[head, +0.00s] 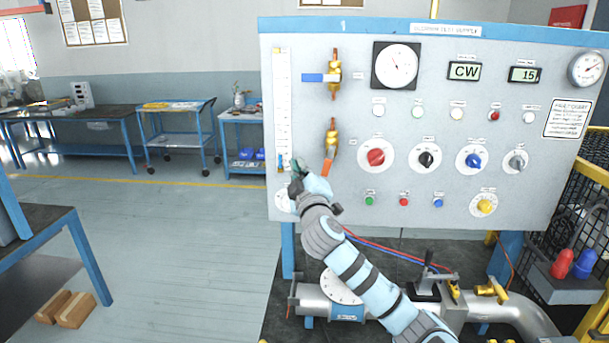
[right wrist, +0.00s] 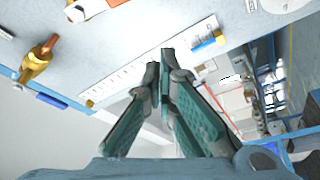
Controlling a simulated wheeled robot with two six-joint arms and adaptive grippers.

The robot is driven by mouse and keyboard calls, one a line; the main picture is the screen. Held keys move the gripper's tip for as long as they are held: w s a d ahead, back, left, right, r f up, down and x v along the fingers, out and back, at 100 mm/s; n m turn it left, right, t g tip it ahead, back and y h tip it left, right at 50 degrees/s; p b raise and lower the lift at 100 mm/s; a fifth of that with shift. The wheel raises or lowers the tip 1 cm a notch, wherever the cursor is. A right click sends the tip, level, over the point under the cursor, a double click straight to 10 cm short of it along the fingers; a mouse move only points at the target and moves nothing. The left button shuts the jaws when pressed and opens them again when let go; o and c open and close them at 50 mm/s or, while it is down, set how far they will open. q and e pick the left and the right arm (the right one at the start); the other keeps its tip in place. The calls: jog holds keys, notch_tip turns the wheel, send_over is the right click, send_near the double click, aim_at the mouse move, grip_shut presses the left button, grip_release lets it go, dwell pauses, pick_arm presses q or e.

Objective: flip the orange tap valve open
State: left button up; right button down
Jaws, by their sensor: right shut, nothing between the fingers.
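The orange tap valve has a brass body (head: 331,138) on the left part of the panel. Its orange handle (head: 327,167) hangs down, tilted slightly left. My right gripper (head: 295,165) is shut and empty, just left of the handle, in front of the lower end of the white scale strip. In the right wrist view the right gripper's fingers (right wrist: 162,62) meet at their tips. An orange piece that looks like the handle (right wrist: 75,12) shows at the top left there, apart from the fingers. My left gripper is out of view.
Above is another brass valve (head: 334,72) with a blue handle (head: 314,77) pointing left; it shows in the right wrist view (right wrist: 36,62). Knobs such as the red one (head: 376,157) lie to the right.

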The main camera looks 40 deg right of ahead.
jog(key=b+v, duration=0.1)
jog(key=v, duration=0.7)
jog(key=shift+s+d+r, duration=0.2)
jog(key=shift+s+r, duration=0.05)
jog(key=shift+s, duration=0.3)
jog(key=shift+w, duration=0.15)
